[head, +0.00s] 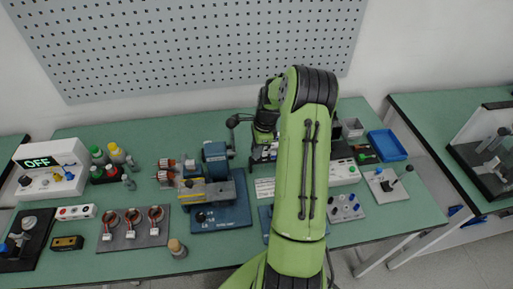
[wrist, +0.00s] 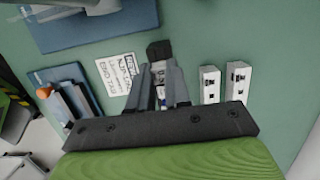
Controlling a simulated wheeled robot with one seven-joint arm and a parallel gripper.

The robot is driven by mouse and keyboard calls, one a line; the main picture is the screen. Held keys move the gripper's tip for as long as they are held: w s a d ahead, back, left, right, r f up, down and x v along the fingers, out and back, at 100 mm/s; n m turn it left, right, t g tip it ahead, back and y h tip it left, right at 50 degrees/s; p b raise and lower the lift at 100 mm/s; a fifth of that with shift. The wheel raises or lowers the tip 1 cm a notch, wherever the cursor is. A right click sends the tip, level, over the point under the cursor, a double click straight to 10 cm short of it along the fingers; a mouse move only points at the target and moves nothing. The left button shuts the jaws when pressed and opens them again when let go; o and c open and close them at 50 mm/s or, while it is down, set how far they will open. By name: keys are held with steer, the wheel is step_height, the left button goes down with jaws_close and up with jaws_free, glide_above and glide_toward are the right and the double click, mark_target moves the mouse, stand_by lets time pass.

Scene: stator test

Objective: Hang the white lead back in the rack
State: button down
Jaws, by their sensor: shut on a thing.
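My gripper (wrist: 158,70) is shut on a pale, narrow piece (wrist: 158,78) with a black block (wrist: 159,50) at its far end. The fingers hide much of this piece, and I cannot tell for sure that it is the white lead. In the head view, the gripper is mostly hidden by my green arm, above the back middle of the green bench. No lead rack can be clearly made out in either view.
Two white blocks (wrist: 208,85) stand right of my gripper; a printed card (wrist: 115,75) lies left. On the bench (head: 225,265) are a motor rig (head: 215,190), a stator mat (head: 135,230), bottles (head: 117,154) and a blue tray (head: 387,145). A perforated panel (head: 190,45) is behind.

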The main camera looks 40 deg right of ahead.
steer(key=shift+f, duration=0.1)
steer(key=shift+b+x, duration=0.55)
steer(key=shift+x, duration=0.35)
steer(key=shift+d, duration=0.2)
steer(key=c, duration=1)
jaws_free()
steer(key=shift+s, duration=0.1)
steer(key=p+v, duration=0.2)
steer(key=v, duration=1.4)
steer(key=shift+p, duration=0.3)
steer(key=shift+a+f, duration=0.1)
steer(key=shift+a, duration=0.05)
